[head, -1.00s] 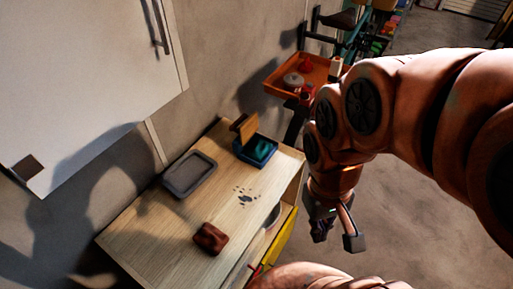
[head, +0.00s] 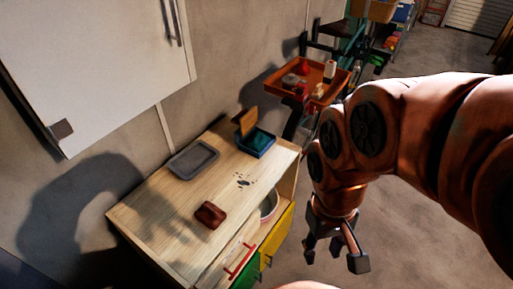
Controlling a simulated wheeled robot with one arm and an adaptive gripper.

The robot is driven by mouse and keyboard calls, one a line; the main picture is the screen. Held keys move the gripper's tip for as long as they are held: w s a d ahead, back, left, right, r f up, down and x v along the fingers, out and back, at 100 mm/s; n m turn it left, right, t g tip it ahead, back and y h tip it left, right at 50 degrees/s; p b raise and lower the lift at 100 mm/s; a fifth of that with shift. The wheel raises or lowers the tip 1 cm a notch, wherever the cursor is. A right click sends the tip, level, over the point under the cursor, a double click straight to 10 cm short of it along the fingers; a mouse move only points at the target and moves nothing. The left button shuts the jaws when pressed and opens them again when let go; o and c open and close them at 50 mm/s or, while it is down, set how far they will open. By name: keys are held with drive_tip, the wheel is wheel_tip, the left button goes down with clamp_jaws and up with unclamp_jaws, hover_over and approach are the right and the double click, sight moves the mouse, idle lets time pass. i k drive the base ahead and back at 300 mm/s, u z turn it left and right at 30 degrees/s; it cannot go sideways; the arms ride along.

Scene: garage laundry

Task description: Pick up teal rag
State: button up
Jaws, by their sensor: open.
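The teal rag (head: 261,138) lies inside a small blue box (head: 255,152) at the back right of the wooden cabinet top (head: 180,222). A brown upright piece (head: 245,121) stands at the back of the box. My gripper (head: 335,257) is open and empty. It hangs to the right of the cabinet, apart from the box and the rag, over the floor side.
A grey tray (head: 194,159), dark spots (head: 244,181) and a red-brown block (head: 210,214) are on the cabinet top. An orange tray (head: 307,78) with small items stands behind. A white wall cabinet (head: 95,65) hangs at the upper left. Floor at right is clear.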

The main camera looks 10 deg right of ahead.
sight(259, 140)
drive_tip(key=u, duration=0.2)
drive_tip(key=i, duration=0.4)
drive_tip(key=u, duration=1.05)
